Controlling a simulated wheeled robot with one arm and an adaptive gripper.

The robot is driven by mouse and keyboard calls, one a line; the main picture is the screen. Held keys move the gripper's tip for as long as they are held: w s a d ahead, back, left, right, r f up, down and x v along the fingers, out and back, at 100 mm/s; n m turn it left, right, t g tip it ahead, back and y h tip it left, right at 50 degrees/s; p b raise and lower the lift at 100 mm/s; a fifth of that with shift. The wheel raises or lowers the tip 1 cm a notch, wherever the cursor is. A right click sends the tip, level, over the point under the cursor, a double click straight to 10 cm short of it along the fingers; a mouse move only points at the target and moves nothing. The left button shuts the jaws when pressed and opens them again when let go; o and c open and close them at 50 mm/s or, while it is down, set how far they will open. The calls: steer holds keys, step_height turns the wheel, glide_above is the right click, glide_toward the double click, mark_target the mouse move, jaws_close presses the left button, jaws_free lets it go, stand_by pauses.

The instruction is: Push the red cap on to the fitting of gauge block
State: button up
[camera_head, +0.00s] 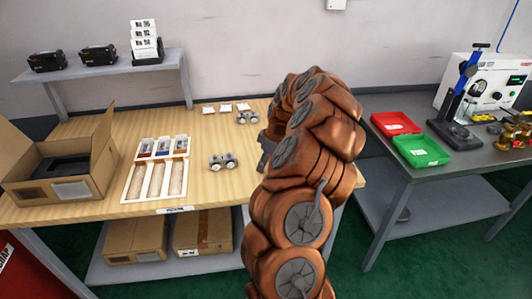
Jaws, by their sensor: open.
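A small metal block with round gauges (222,162) sits on the wooden table, right of the white tray. A similar block (247,117) sits farther back, close to my arm. I cannot tell the fitting on either block. Small red parts (145,155) show in the left small bin at the back of the white tray; single caps are too small to make out. My gripper (265,148) shows only as a dark part left of my copper-coloured arm, over the right side of the table. Its jaws are open; the arm hides most of it, and I see nothing held.
The white tray (157,199) has long compartments in front. An open cardboard box (65,190) stands at the left. White cards (225,107) lie at the back. A grey side table at right holds a red bin (395,124), a green bin (421,151) and a press (457,110). The table's front middle is clear.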

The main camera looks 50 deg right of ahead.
steer(key=shift+x, duration=1.05)
jaws_close()
